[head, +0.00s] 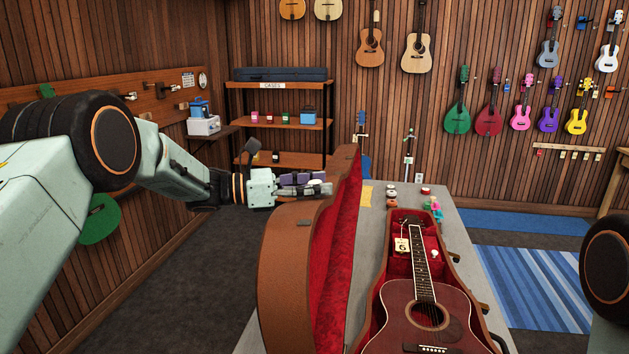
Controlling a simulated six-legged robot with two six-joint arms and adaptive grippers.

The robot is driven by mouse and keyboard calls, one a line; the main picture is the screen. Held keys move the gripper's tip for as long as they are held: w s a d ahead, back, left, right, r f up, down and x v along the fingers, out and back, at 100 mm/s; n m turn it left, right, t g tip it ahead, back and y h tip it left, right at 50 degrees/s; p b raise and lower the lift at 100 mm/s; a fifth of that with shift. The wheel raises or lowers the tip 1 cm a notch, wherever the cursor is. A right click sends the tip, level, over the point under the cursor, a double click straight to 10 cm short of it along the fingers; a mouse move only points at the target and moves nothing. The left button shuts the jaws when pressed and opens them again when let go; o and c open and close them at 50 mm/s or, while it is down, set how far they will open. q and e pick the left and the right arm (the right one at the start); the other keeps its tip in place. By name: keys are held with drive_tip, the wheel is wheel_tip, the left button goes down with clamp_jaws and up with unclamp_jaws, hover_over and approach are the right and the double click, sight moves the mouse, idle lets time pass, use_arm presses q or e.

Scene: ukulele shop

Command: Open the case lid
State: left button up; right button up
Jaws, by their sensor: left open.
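The brown case lid (288,262) stands raised on its long edge at the left of the case, with its red lining facing right. The open case body (377,292) lies on the grey table, and a dark red guitar (398,308) rests in its red interior. My left gripper (325,188) is open near the upper outer side of the lid, left of its narrow top end. I cannot tell whether it touches the lid. My right gripper is out of view; only a dark round part of my right arm shows at the right edge.
The grey table (452,238) holds small rolls and colourful small items beyond the case. A yellow paper (366,196) lies by the lid. Shelves (281,124) stand at the back. Dark floor is free to the left; a blue striped rug (530,285) lies to the right.

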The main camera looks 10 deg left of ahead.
use_arm(q)
clamp_jaws()
idle(0.5)
drive_tip(key=shift+d, duration=0.1)
